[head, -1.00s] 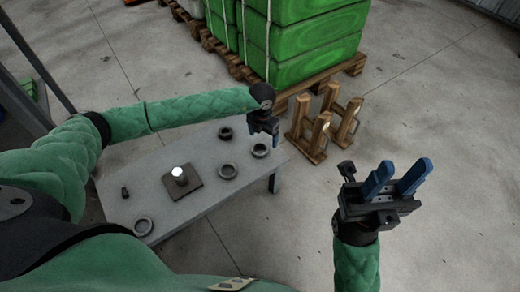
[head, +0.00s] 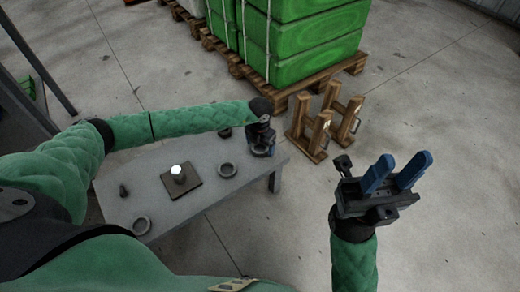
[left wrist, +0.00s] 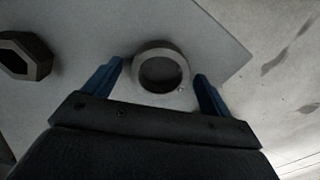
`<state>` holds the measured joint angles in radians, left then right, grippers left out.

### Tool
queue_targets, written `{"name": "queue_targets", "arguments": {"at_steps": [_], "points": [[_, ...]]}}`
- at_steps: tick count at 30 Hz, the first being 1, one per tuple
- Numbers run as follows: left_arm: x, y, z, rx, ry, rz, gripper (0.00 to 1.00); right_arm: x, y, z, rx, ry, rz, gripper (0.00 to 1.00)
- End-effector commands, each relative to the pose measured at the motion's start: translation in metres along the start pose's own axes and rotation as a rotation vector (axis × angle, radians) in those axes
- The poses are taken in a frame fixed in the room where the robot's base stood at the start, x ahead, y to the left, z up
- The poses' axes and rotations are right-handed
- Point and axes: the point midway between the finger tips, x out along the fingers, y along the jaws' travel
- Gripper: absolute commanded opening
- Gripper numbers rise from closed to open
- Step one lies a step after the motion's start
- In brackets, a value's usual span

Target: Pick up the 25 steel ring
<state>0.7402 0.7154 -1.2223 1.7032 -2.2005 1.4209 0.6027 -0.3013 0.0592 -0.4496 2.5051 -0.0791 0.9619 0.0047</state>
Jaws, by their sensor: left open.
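A grey steel ring (left wrist: 161,68) lies flat on the grey table (left wrist: 90,30) near its edge, between the open blue fingers of my left gripper (left wrist: 160,88) in the left wrist view. In the head view my left gripper (head: 262,146) is low over the table's right end and partly hides this ring (head: 261,152). Other rings lie at the middle (head: 227,170) and front (head: 141,225) of the table. I cannot read any size mark on them. My right gripper (head: 396,172) is open and empty, off the table to the right.
A dark nut-like piece (left wrist: 26,55) lies left of the fingers. A brown plate (head: 181,187) with a bright-topped post and a small dark piece (head: 123,191) are also on the table. Wooden stands (head: 316,130) and a pallet of green sacks (head: 300,45) stand beyond.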

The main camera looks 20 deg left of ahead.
Motion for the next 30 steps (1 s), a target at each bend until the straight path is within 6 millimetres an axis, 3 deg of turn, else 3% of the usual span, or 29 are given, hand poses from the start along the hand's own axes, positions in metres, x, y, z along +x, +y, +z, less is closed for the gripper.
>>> {"name": "queue_targets", "arguments": {"at_steps": [2,9,12,22,29,30], "points": [[-0.001,0.000,0.000,0.000,0.000,0.000,0.84,0.001,0.000,0.000,0.000,0.000,0.000,0.36],[-0.001,0.000,0.000,0.000,0.000,0.000,0.39,-0.002,-0.001,-0.001,-0.001,-0.007,0.003,0.36],[-0.001,0.000,0.000,0.000,-0.001,0.000,0.25,-0.002,-0.001,-0.001,-0.001,-0.008,0.003,0.36],[-0.009,0.000,0.000,0.000,-0.001,0.000,0.25,0.000,0.000,-0.001,-0.005,-0.011,0.002,0.36],[-0.049,0.000,0.001,0.001,-0.003,0.000,0.25,0.007,0.001,-0.002,-0.023,-0.015,-0.009,0.36],[-0.050,-0.011,0.005,0.005,-0.003,-0.003,0.25,0.005,0.001,-0.003,-0.027,-0.019,-0.010,0.36]]}}
